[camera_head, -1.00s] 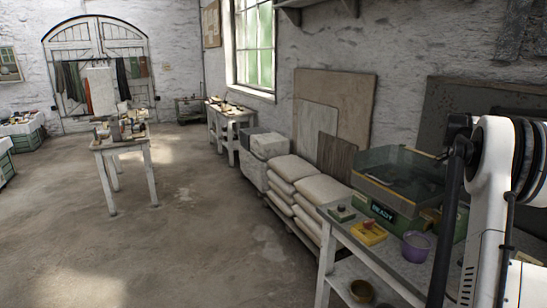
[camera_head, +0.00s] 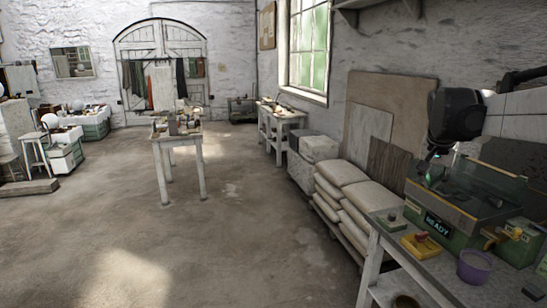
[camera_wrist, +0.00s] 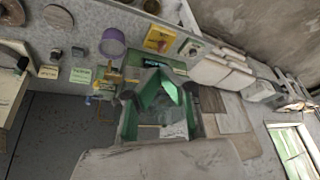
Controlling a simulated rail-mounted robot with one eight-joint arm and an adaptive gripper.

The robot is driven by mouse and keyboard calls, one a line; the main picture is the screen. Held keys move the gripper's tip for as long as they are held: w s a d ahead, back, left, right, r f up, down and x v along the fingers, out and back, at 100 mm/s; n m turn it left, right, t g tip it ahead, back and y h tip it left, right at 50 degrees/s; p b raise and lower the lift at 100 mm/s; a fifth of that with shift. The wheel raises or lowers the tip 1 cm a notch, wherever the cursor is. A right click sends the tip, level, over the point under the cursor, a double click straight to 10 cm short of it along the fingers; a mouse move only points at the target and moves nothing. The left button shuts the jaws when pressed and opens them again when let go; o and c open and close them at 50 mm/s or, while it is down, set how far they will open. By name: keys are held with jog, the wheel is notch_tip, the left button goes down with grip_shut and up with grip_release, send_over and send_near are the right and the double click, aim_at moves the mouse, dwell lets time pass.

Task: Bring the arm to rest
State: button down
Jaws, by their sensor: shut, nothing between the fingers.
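My gripper (camera_head: 434,170) hangs at the right of the head view, at the end of my white and black arm. It appears above or in front of the green machine (camera_head: 440,238) with the clear-walled tray and the lit READY sign. The gripper is shut and empty. In the wrist view its dark fingers with green parts (camera_wrist: 165,88) overlap the same green machine (camera_wrist: 128,122), so the gap between them and it is hard to judge. Most of the arm lies outside the head view.
The bench (camera_head: 388,254) holds a yellow box with a red button (camera_head: 421,245) and a purple cup (camera_head: 475,266). Stacked sacks (camera_head: 345,200) and leaning boards (camera_head: 390,125) line the right wall. A small table (camera_head: 178,138) stands mid-room. The floor (camera_head: 240,230) is open.

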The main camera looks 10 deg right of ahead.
jog(key=s+a+n+t, duration=0.1)
jog(key=s+a+n, duration=0.25)
jog(key=a, duration=0.75)
jog(key=s+a+f+n+t+y+b, duration=0.1)
jog(key=s+a+f+n, duration=0.2)
jog(key=s+a+f, duration=0.3)
jog(key=s+a+f+n+t+y+b, duration=0.1)
jog(key=s+a+f+n+y, duration=0.1)
jog(key=s+a+f, duration=0.5)
jog(key=s+a+n, duration=0.1)
jog(key=s+a, duration=0.5)
jog(key=a, duration=0.3)
jog(key=shift+a+f+t, duration=0.3)
jog(key=shift+n, duration=0.25)
